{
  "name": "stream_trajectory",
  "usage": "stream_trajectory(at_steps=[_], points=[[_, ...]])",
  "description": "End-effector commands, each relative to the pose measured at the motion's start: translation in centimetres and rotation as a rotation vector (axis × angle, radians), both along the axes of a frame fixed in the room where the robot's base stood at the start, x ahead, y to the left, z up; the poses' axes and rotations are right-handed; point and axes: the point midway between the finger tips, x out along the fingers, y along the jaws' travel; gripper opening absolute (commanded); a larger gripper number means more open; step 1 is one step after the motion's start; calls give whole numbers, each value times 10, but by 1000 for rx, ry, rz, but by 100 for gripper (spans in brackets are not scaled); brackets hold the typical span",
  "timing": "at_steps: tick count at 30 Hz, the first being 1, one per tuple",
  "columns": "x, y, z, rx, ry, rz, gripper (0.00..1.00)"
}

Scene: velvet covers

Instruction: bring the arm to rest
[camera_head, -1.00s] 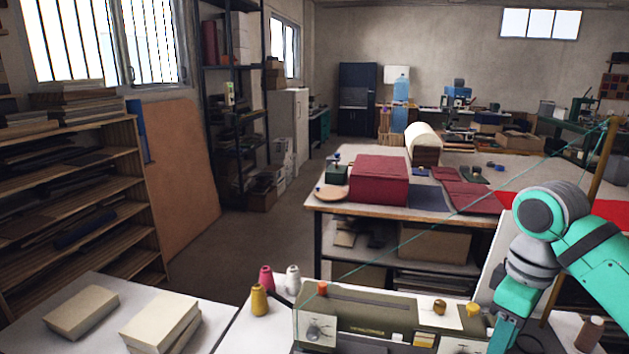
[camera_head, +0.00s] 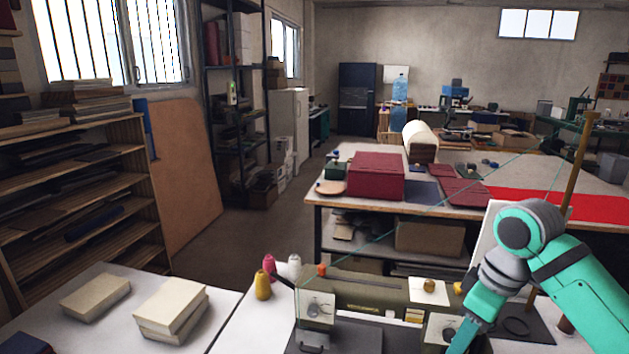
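My arm comes in from the lower right in the head view, with teal and grey links. It bends at a grey joint, and its end points down and to the left. My gripper (camera_head: 457,341) is low in the picture, in front of the right part of an olive sewing machine (camera_head: 375,290). Its fingers are too small and too near the picture's lower edge to tell whether they are open or shut. I see nothing held in it.
Thread spools (camera_head: 263,285) stand left of the machine, and a thin green thread runs up to a brown post (camera_head: 580,160). Pale book blocks (camera_head: 172,308) lie on the left table. Behind is a worktable (camera_head: 330,204) with a dark red box (camera_head: 376,177). Open floor lies left of it.

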Motion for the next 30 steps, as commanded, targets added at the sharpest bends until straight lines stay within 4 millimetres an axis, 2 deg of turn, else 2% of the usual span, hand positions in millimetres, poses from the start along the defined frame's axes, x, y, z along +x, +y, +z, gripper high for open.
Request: stream_trajectory(at_steps=[5, 8, 12, 18, 24, 30], points=[[25, 30, -18, 75, -80, 20, 44], [43, 54, -30, 134, -140, 31, 44], [73, 99, -48, 247, -252, 42, 44], [107, 163, -65, 417, -403, 25, 44], [130, 220, -78, 586, -533, -23, 44], [143, 271, -90, 746, -640, -97, 44]])
